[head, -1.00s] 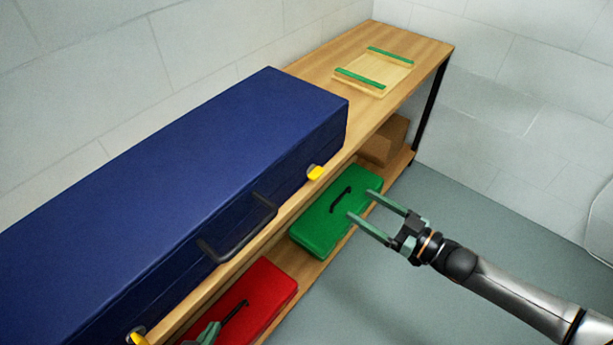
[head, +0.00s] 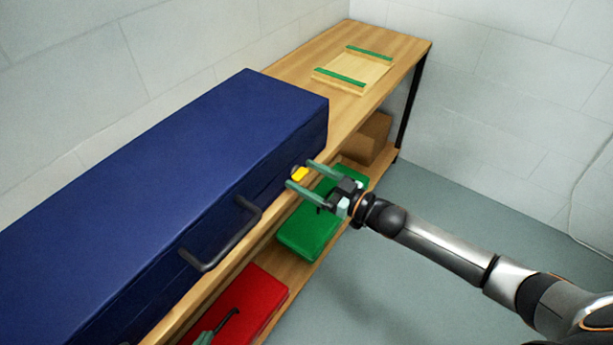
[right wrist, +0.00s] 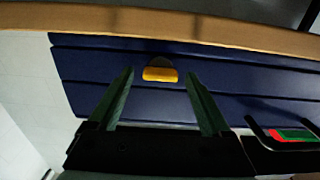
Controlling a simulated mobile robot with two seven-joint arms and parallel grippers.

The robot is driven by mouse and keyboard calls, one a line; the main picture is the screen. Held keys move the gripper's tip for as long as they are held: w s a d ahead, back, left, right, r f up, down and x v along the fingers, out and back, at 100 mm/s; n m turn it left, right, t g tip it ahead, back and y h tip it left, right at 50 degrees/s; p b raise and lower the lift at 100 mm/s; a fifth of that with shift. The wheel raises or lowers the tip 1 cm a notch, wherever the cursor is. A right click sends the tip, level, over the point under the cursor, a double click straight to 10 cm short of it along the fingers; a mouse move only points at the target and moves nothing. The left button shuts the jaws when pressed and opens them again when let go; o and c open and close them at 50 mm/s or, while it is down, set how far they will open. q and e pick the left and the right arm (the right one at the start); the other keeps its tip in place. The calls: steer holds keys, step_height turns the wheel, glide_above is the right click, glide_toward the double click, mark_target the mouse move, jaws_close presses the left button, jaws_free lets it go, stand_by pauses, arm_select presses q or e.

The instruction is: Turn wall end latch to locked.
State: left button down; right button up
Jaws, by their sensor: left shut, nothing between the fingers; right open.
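The long dark blue case (head: 170,170) lies closed on the bench. A yellow latch (head: 300,174) sits on its front face near the far end. In the right wrist view the latch (right wrist: 160,74) is a yellow tab lying roughly level against a dark round base. My right gripper (head: 301,173) is open at the latch, one finger on each side of it in the picture. In the right wrist view the fingers (right wrist: 159,76) also flank it; contact cannot be told. My left gripper (head: 206,336) is shut and empty at the bottom edge, mostly out of frame.
The case's dark carry handle (head: 228,240) sticks out left of the latch. A wooden tray with green strips (head: 355,70) lies on the bench (head: 400,45). Below are a green box (head: 308,232), a red box (head: 255,300) and a brown box (head: 368,138).

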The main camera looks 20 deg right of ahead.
steer(key=shift+w, duration=0.1)
steer(key=shift+c, duration=0.3)
jaws_close()
stand_by(0.4)
